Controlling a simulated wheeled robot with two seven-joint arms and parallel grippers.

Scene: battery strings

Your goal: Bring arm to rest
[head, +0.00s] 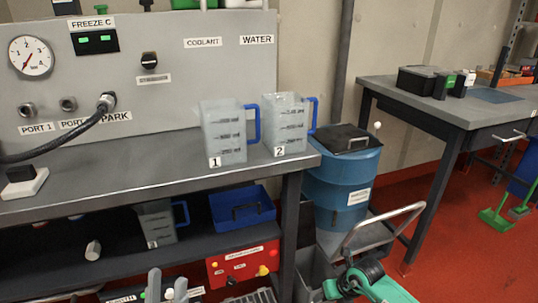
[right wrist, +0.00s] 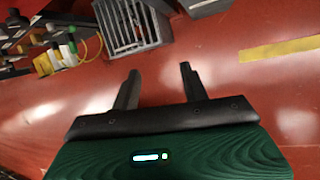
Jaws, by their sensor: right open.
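My right gripper (right wrist: 158,75) shows in the right wrist view with its two dark fingers apart and nothing between them, over the red floor (right wrist: 225,65). In the head view the green and black part of my right arm (head: 370,284) is at the bottom right, beside the bench. What looks like my left gripper (head: 167,286) shows at the bottom edge of the head view as two grey fingertips in front of the lower shelf. Its lower part is cut off, so its grip is unclear.
Jug 1 (head: 222,132) and jug 2 (head: 287,125) stand on the bench (head: 110,190). A blue drum (head: 343,180) and a hand cart (head: 380,228) stand right of it. A second table (head: 465,110) is at the right. A grey crate (right wrist: 133,28) sits on the floor.

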